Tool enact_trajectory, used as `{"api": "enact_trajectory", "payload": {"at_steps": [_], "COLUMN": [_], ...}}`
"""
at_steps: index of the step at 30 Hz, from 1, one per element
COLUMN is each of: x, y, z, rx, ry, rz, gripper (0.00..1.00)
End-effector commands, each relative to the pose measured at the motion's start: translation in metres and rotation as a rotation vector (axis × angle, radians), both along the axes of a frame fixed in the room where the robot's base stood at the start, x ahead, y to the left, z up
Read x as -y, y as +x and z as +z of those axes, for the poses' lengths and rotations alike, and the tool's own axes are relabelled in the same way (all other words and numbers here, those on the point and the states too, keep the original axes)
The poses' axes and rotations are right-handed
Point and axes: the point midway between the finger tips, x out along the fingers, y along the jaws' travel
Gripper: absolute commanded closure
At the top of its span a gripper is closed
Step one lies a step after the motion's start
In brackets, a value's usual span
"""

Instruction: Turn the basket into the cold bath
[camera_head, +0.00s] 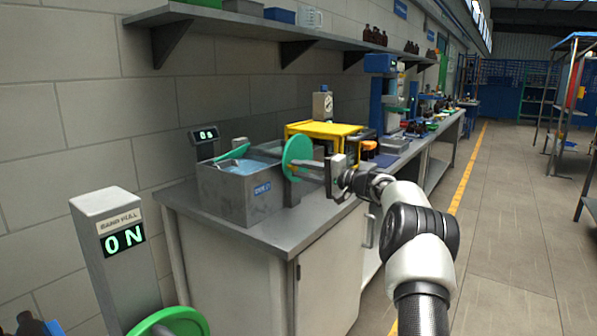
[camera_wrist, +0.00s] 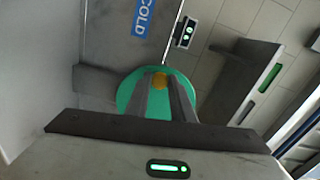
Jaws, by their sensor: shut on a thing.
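The cold bath (camera_head: 230,196) is a grey metal tank on the bench, with bluish liquid inside and a blue label on its front. Its side, with the label COLD, shows in the wrist view (camera_wrist: 115,50). A green wheel (camera_head: 297,152) stands upright at the bath's right end; in the wrist view the green wheel (camera_wrist: 128,98) faces me. My gripper (camera_head: 303,171) reaches the wheel from the right. Its two fingers, also in the wrist view (camera_wrist: 160,85), are shut at the wheel's middle, by an orange spot. I cannot clearly make out the basket.
A small display (camera_head: 206,134) stands behind the bath. A yellow-topped unit (camera_head: 322,129) sits behind the wheel. A grey post (camera_head: 118,250) reading ON and another green wheel (camera_head: 175,322) are at front left. The bench top (camera_head: 240,232) before the bath is bare. The floor at right is open.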

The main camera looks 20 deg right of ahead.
Motion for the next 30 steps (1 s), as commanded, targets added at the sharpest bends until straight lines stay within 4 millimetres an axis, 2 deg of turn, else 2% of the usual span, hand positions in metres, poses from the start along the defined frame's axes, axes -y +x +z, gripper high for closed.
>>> {"api": "enact_trajectory", "payload": {"at_steps": [15, 16, 18, 19, 30], "x": [0.003, 0.003, 0.0029, 0.0028, 0.0067], "y": [0.0022, 0.0022, 0.0022, 0.0022, -0.0022], "z": [0.0011, 0.0012, 0.0011, 0.0011, 0.0007], "rx": [0.01, 0.01, 0.01, 0.009, 0.008], "ry": [-0.008, -0.008, -0.008, -0.008, -0.008], "rz": [-0.001, -0.001, -0.001, -0.001, -0.002], "gripper": [1.0, 0.75, 0.63, 0.61, 0.61]}}
